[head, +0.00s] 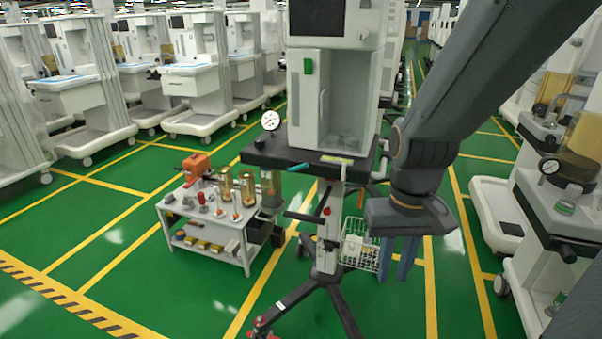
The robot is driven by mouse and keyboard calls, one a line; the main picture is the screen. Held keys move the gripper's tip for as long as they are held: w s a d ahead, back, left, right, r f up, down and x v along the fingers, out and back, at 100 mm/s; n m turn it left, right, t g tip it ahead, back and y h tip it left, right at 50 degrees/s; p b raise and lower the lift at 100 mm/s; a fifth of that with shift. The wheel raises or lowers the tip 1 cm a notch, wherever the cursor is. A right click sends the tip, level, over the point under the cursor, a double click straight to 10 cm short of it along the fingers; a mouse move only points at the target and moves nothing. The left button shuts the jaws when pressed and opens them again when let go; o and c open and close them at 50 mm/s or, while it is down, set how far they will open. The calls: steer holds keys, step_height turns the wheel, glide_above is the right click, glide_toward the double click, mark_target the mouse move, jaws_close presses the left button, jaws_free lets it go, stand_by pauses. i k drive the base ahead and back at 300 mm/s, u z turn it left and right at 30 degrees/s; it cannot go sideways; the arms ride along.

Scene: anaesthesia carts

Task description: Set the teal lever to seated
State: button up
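The teal lever (299,168) is a small handle at the front edge of the dark tray of the anaesthesia cart (318,162), left of the cart's middle. It lies nearly sideways, slightly tilted. Whether it is seated is too small to tell. My gripper (397,262) hangs to the right of the cart with its blue fingers pointing down. It is well apart from the lever and lower in the picture. The fingers show a gap between them, with nothing held.
A white trolley (208,229) with brass cylinders stands to the left. A wire basket (357,247) hangs behind my gripper. Another cart (570,205) stands at the right.

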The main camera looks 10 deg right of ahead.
mark_target(291, 168)
steer(key=k, duration=1.05)
steer(key=u, duration=0.5)
steer(key=i, duration=1.6)
steer(key=z, duration=0.7)
